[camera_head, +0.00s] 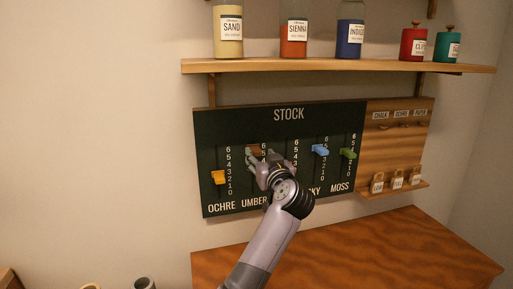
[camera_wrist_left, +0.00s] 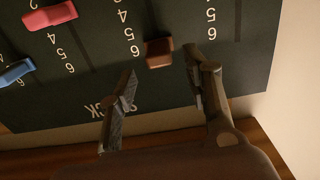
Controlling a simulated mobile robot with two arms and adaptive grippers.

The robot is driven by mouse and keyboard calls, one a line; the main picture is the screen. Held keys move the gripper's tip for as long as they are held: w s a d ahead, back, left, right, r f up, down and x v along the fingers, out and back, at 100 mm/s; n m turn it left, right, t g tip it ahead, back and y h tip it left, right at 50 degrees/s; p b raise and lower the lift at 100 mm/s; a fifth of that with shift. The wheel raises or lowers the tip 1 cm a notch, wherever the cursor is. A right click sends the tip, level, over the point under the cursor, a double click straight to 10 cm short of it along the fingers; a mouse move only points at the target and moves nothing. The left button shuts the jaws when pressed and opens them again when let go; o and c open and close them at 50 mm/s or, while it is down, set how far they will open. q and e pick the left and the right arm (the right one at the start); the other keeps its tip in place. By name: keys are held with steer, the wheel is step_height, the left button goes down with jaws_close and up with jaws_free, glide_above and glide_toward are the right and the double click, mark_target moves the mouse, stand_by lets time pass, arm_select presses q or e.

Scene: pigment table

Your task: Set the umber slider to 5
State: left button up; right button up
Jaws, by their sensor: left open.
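The brown umber slider (camera_head: 253,149) is on the dark STOCK board (camera_head: 209,130), near the top of its scale and level with about the 6. In the left wrist view, which is upside down, the brown slider (camera_wrist_left: 158,53) sits beside the 6. My left gripper (camera_head: 261,158) is at the umber column, just below and in front of the slider in the head view. In the wrist view the left gripper's fingers (camera_wrist_left: 160,68) are open, one on each side of the slider, with gaps. The gripper partly hides the umber scale and slot. My right gripper is not in view.
A yellow ochre slider (camera_head: 218,177), blue slider (camera_head: 320,150) and green slider (camera_head: 348,153) stick out of the board. A pink slider (camera_wrist_left: 50,15) shows in the wrist view. A shelf (camera_head: 340,67) with jars is above; a wooden table (camera_head: 400,245) is below.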

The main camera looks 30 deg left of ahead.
mark_target(258, 152)
arm_select(q)
steer(key=x, duration=0.5)
steer(key=shift+p, duration=0.3)
jaws_close()
stand_by(0.5)
